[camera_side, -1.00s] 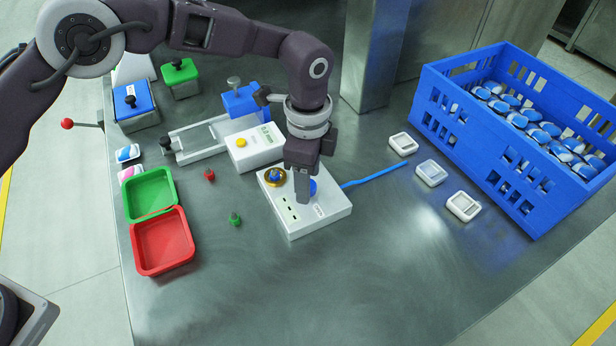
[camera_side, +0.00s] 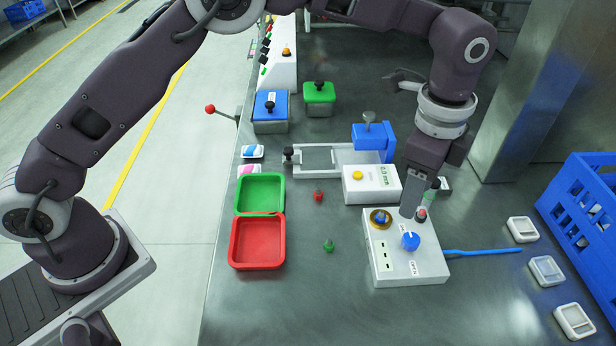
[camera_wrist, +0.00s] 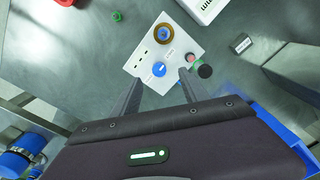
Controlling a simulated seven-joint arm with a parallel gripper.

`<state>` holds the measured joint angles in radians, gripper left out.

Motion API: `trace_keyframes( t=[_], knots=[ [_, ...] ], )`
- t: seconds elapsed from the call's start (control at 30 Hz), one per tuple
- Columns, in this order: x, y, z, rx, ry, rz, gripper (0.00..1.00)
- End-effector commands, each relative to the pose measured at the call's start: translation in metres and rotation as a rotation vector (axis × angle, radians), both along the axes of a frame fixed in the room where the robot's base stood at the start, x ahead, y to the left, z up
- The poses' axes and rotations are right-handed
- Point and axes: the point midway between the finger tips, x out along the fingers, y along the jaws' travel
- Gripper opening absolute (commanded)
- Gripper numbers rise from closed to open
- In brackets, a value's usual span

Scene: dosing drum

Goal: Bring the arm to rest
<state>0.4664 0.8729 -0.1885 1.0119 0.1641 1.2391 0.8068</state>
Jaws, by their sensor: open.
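My gripper (camera_side: 410,212) points down above the white box (camera_side: 405,270) with a blue knob (camera_side: 410,241) and a brass ring (camera_side: 380,217). In the side view its fingers overlap each other and stand in front of the box's back edge. In the wrist view the fingers of my gripper (camera_wrist: 159,76) are spread apart with nothing between them. The blue knob (camera_wrist: 159,69) shows beyond the gap, apart from the fingers. The exact height over the box is hard to tell.
Green (camera_side: 259,177) and red (camera_side: 257,264) trays lie left, with small red (camera_side: 319,196) and green (camera_side: 329,246) pieces nearby. A white box with a yellow button (camera_side: 371,197) stands behind. A blue crate (camera_side: 575,185) and a metal post (camera_side: 515,120) are right. The front table is clear.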

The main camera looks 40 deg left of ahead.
Motion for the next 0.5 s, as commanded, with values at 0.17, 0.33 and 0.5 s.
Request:
trace_keyframes(
  t=[0.17, 0.33, 0.5],
  knots=[
    [-0.035, 0.095, 0.112, -0.05, -0.13, 0.355, 0.52],
    [-0.118, 0.186, 0.167, -0.134, -0.244, 0.761, 0.52],
    [-0.212, 0.241, 0.161, -0.258, -0.329, 1.146, 0.52]
  ],
)
